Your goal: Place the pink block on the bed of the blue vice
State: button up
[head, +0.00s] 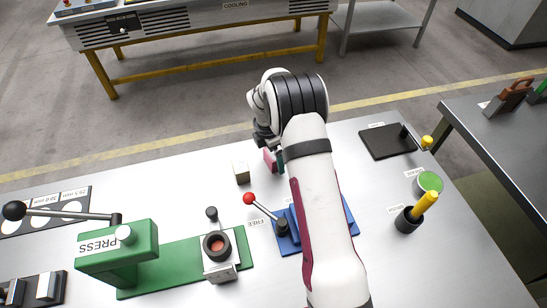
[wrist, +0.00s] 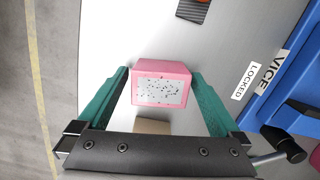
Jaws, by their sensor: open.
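The pink block (wrist: 160,68) lies between the two teal fingers of my gripper (wrist: 160,82) in the wrist view. Its near face has a pale, dark-speckled patch. The open fingers stand on either side, with a small gap visible at the left one; contact on the right is hard to tell. In the head view the pink block (head: 269,159) shows beside a teal finger, largely hidden by my arm. The blue vice (head: 286,245) is partly behind my arm, with a red-knobbed lever. In the wrist view the vice (wrist: 291,88) is at the right; its bed is not clearly visible.
A tan block (head: 241,173) stands left of my gripper, partly showing behind the gripper body in the wrist view (wrist: 152,127). A green press (head: 118,250) is at the left. A black pad (head: 388,142) and a black cup (head: 407,222) are right of my arm.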

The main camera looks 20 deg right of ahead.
grip_shut()
jog(key=shift+r, duration=0.1)
dwell(0.3)
